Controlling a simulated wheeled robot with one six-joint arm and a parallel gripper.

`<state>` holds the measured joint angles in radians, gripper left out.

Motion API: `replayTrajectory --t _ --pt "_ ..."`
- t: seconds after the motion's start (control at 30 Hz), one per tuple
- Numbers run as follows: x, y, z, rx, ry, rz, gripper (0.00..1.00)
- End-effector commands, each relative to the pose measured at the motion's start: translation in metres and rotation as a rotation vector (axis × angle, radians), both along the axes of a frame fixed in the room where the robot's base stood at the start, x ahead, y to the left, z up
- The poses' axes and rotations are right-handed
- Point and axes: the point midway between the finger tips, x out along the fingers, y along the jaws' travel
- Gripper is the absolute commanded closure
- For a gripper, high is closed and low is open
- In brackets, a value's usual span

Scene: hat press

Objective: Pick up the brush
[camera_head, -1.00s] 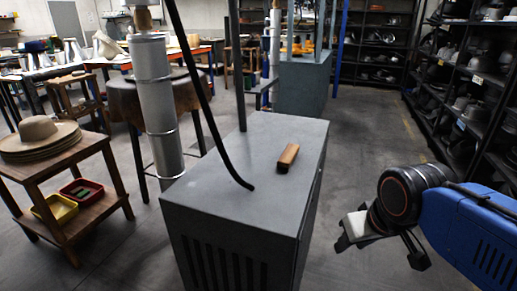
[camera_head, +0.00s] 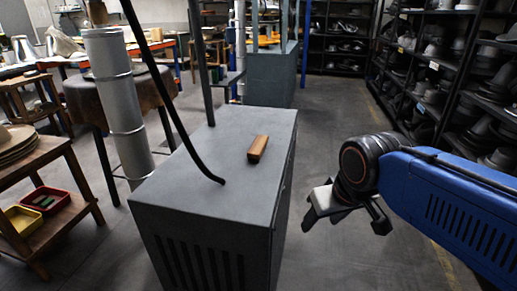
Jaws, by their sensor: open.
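The brush (camera_head: 258,148) is a small brown wooden block. It lies on top of the grey metal cabinet (camera_head: 205,190), towards its right edge. My gripper (camera_head: 341,222) is open and empty. In the picture it is to the right of the cabinet and lower than the brush, clearly apart from both. The brush's underside, against the cabinet top, is hidden.
A black curved rod (camera_head: 178,115) comes down onto the cabinet top left of the brush. A grey pipe (camera_head: 118,110) stands left. A wooden stand (camera_head: 45,165) holds hats and trays at far left. Hat shelves (camera_head: 450,75) line the right. Floor right of the cabinet is clear.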

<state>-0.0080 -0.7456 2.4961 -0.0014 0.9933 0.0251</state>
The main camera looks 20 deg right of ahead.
Motion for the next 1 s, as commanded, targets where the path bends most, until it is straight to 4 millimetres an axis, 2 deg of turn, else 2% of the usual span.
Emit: replayTrajectory --t 0.3,0.5,0.8,1.0 --pt "0.071 0.011 0.086 0.053 0.096 -0.117 0.47" --pt "0.12 0.02 0.136 0.079 0.164 -0.205 0.47" --pt "0.197 0.039 0.195 0.103 0.261 -0.338 0.47" --pt "0.247 0.055 0.225 0.109 0.323 -0.429 0.47"
